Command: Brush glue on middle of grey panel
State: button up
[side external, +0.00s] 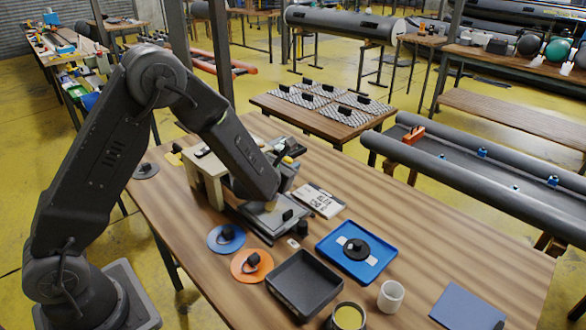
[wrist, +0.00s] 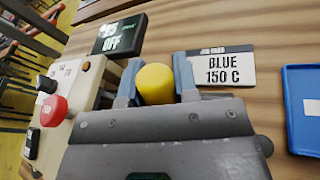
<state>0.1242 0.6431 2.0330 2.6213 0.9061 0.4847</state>
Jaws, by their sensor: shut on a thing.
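My gripper (wrist: 156,82) is low over the bench, beside a small machine. Its two blue fingers are shut on a yellow round-ended piece (wrist: 155,84). I cannot tell whether this is the brush handle, and no bristles show. In the side view the arm hides most of the gripper. A flat blue-grey panel (side external: 468,308) lies at the bench's front right, apart from the gripper. A dark round pot with yellow contents (side external: 348,317) stands at the front edge, cut off by the frame.
A black tray (side external: 304,300), a white cup (side external: 391,295) and a blue tray (side external: 325,250) bearing a black disc stand between gripper and panel. A "BLUE 150 C" card (wrist: 222,68) lies near the gripper. A control box with a red button (wrist: 54,110) is left in the wrist view.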

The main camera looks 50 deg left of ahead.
jog(key=shift+w+a, duration=0.75)
jog(key=shift+a, duration=1.7)
notch_tip(320, 180, up, 8)
dwell(0.6)
jog(key=shift+d, duration=0.1)
jog(key=shift+s, duration=0.1)
dwell(0.5)
jog(key=shift+s+f, duration=0.4)
jog(key=shift+s, duration=0.25)
